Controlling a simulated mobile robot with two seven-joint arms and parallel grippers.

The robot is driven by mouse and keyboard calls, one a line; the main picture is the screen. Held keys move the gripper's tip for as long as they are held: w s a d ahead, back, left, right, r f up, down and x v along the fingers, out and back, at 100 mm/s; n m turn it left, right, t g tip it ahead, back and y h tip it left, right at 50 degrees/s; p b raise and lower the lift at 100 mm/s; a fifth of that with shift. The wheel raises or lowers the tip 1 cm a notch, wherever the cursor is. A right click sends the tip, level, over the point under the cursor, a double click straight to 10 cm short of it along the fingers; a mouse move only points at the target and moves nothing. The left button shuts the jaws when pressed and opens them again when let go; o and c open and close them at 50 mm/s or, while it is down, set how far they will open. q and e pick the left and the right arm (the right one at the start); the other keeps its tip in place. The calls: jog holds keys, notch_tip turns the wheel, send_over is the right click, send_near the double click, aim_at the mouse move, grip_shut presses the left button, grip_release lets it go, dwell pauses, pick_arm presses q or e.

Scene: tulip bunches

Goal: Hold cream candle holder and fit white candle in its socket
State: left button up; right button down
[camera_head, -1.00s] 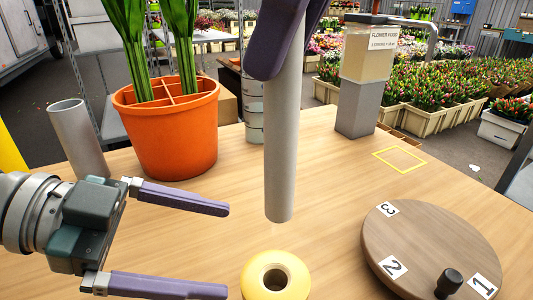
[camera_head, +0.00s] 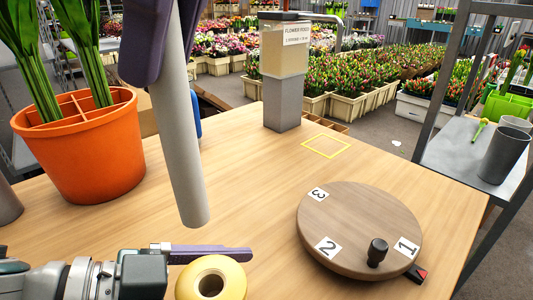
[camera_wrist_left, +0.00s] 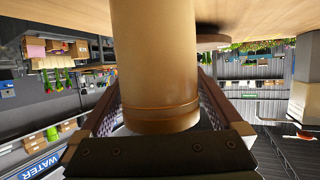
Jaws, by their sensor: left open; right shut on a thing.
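The cream candle holder (camera_head: 235,282), round with a dark socket hole in its top, stands at the bottom of the head view. My left gripper (camera_head: 215,254) is open, with one purple finger behind the holder; its other finger is out of that view. In the left wrist view the holder (camera_wrist_left: 155,60) is a large tan cylinder between the two spread fingers. My right gripper (camera_head: 160,40) is at the top of the head view, shut on the white candle (camera_head: 188,160), which looks pale grey. The candle hangs slightly tilted in the picture, its lower end apart from the holder.
A round wooden turntable (camera_head: 345,215) with numbered labels and a black knob stands right of the holder. An orange pot (camera_head: 85,160) with green stems is at the left. A flower-food dispenser (camera_head: 283,105) stands behind. The wooden table (camera_head: 250,185) is bare between them.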

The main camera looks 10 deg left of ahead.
pick_arm(q)
jog(key=c, duration=1.4)
jog(key=shift+c, duration=0.2)
dwell(0.6)
